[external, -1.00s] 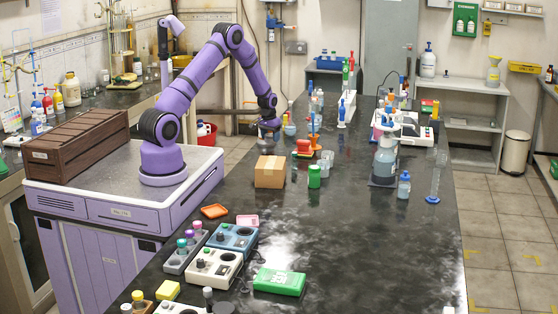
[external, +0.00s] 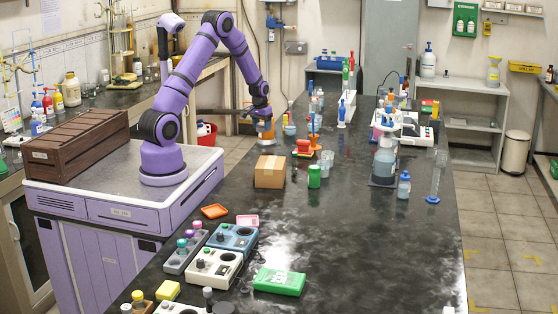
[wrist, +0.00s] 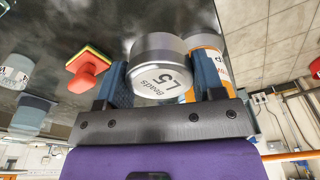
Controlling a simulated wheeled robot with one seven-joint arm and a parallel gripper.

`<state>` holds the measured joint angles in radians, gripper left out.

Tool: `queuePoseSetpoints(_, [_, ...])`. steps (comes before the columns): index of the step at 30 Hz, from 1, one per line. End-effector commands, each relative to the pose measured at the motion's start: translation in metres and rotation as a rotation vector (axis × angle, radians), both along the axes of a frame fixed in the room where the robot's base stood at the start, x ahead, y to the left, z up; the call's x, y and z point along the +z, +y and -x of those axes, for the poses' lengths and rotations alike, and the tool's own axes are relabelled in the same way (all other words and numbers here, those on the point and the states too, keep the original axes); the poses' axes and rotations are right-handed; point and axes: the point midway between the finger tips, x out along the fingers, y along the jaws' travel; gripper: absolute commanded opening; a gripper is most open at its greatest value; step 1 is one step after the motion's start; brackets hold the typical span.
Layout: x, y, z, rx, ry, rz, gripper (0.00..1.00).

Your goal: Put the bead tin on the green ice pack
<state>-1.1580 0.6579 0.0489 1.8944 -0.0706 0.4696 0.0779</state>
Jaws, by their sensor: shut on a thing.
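The bead tin (wrist: 158,72) is a silver metal tin with "Beads L5" on its light end face. My gripper (wrist: 165,88) is shut on it, with a blue finger pad at each side, in the wrist view. In the external view my gripper (external: 261,112) is raised above the far left part of the black bench, and the tin is too small to make out clearly. The green ice pack (external: 279,282) lies flat on the near part of the bench, far from my gripper, and its top is bare.
An orange-labelled container (wrist: 207,48) is close beside the tin. A blue device (external: 233,237) stands left of the ice pack. Bench right of it is clear.

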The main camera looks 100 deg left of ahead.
Motion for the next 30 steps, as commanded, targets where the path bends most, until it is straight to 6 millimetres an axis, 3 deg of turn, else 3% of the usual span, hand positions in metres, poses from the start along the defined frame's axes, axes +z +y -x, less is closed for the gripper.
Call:
queuePoseSetpoints(4, [0.029,0.001,0.000,0.000,-0.001,-0.003,0.38])
queuePoseSetpoints(14, [0.025,-0.038,-0.071,-0.117,0.000,0.001,0.38])
queuePoseSetpoints(20, [0.025,-0.085,-0.136,-0.234,0.001,0.001,0.38])
queuePoseSetpoints(30, [0.025,-0.196,-0.239,-0.457,0.002,0.001,0.38])
